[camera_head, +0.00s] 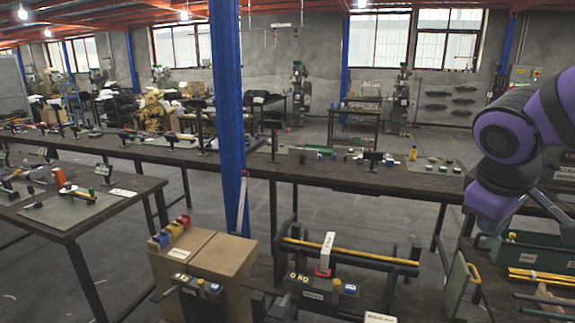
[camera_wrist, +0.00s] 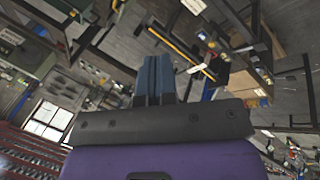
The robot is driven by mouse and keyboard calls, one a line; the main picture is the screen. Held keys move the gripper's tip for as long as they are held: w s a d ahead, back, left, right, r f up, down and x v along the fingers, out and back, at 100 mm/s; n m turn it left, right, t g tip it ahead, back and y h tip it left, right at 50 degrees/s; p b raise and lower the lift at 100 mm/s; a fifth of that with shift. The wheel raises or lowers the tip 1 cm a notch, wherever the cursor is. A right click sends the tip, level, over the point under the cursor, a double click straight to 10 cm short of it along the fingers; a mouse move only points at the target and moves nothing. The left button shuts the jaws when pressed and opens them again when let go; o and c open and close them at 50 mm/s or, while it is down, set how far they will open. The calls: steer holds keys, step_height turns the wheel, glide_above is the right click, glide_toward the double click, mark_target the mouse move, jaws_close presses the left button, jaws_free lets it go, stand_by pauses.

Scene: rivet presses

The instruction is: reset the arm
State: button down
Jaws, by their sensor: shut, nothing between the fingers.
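My arm, purple and dark grey, shows at the right edge of the head view, bent and raised over the right-hand bench. The gripper end is hard to make out there, beyond the lower arm link. In the wrist view my gripper (camera_wrist: 152,78) shows as two blue-grey fingers side by side, closed together. Nothing is held between them. The wrist view is tilted, with the room turned on its side and a window at lower left.
A blue post (camera_head: 228,120) stands in the middle. A cardboard box (camera_head: 215,262) is at the lower centre. A rack with a yellow rod (camera_head: 350,252) stands to its right. A green bin (camera_head: 535,255) lies under my arm. Long benches (camera_head: 330,175) cross behind, with open floor between.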

steer(key=s+a+r+m+t+y, duration=0.1)
steer(key=s+r+m+t+y, duration=0.1)
steer(key=s, duration=0.7)
step_height(320, 180, up, 2)
steer(key=m+y, duration=0.1)
steer(key=m, duration=0.2)
steer(key=shift+s+a+r, duration=0.15)
steer(key=shift+a+r, duration=0.05)
steer(key=shift+a, duration=0.15)
